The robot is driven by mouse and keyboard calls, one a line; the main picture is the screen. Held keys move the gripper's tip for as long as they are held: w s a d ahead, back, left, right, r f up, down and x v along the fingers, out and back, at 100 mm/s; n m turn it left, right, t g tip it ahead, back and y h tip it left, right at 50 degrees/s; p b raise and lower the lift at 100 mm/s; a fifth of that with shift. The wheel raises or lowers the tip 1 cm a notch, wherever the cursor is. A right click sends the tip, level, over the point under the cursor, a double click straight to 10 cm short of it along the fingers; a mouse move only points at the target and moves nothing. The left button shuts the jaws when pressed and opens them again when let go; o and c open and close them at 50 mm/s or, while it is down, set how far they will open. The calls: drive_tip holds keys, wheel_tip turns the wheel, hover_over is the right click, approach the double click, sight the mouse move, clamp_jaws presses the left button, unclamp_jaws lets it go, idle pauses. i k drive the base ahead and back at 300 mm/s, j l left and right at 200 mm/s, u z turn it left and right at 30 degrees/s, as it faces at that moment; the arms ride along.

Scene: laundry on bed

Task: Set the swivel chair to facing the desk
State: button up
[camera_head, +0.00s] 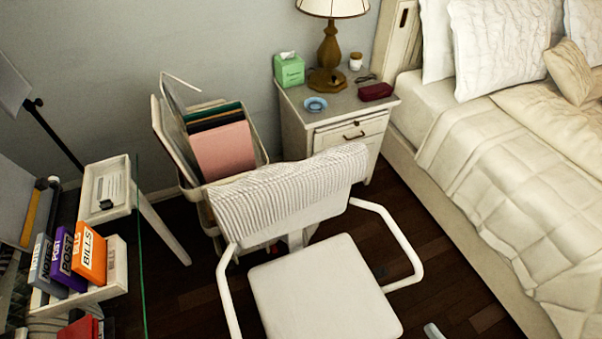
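The white swivel chair (322,289) stands in the lower middle, with its seat toward me. Its backrest (290,194), covered by a white ribbed cloth, is on the far side, toward the nightstand and wall. The seat's open front points toward the bottom of the picture, not at the desk. White armrests curve out on both sides. The desk (143,262) is at the left, with a green-tinted glass edge and a pale slanted leg. The chair's lower base is mostly hidden. My gripper is not in view.
A cart with folders (223,150) stands behind the chair. A nightstand (349,131) with a lamp (329,50) is at the back, and the bed (520,160) fills the right. Dark floor (445,265) is clear between chair and bed. Trays and boxes sit on the desk.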

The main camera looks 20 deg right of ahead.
sight(326, 288)
drive_tip(key=i+l, duration=0.1)
drive_tip(key=l, duration=0.4)
drive_tip(key=i+l, duration=0.1)
drive_tip(key=l, duration=0.45)
drive_tip(key=i+l, duration=0.1)
drive_tip(key=l, duration=0.95)
drive_tip(key=i+u, duration=0.05)
drive_tip(key=i, duration=0.05)
